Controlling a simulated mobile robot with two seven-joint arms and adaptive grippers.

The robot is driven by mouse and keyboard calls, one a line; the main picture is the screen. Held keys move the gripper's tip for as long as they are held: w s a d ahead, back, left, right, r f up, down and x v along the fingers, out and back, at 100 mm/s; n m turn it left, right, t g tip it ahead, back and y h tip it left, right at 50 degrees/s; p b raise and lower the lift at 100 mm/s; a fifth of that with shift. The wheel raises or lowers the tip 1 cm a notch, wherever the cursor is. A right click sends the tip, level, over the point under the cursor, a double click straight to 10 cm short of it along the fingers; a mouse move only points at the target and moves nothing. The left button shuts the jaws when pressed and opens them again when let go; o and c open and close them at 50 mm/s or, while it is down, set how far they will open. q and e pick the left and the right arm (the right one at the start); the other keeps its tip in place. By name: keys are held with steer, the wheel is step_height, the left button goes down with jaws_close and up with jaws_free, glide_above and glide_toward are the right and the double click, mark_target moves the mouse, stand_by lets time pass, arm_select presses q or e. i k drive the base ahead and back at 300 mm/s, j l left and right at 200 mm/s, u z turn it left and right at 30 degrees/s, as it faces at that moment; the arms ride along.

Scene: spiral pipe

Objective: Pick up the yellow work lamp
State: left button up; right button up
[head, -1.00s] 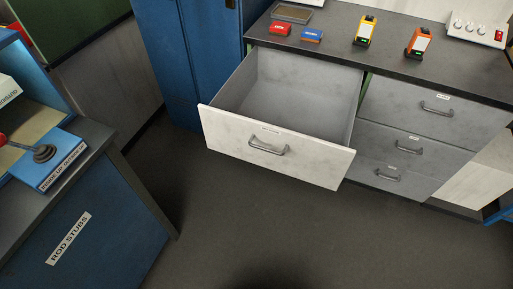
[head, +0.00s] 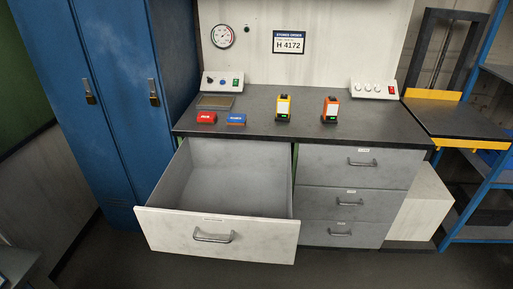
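The yellow work lamp (head: 283,108) stands upright on the dark counter top (head: 258,128), behind the right end of the open drawer. It has a pale front panel and a dark base. A similar orange lamp (head: 330,109) stands to its right, apart from it. Neither of my grippers shows in the head view.
The white-fronted drawer (head: 262,240) is pulled out and looks empty. A red block (head: 206,118), a blue block (head: 236,119) and a shallow tray (head: 215,102) are left of the lamp. Control boxes (head: 222,82) (head: 374,89) stand behind. Blue lockers (head: 115,60) are at left.

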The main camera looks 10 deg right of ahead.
mark_target(283, 105)
steer(key=i+l, duration=0.2)
steer(key=l, duration=0.15)
steer(key=i+l, duration=0.15)
steer(key=l, duration=0.2)
steer(key=i+l, duration=0.2)
steer(key=l, duration=0.2)
steer(key=i+l, duration=0.15)
steer(key=l, duration=0.2)
steer(key=i+l, duration=0.2)
steer(key=l, duration=0.15)
steer(key=i+l, duration=0.15)
steer(key=l, duration=0.2)
steer(key=i+l, duration=0.2)
steer(key=l, duration=0.2)
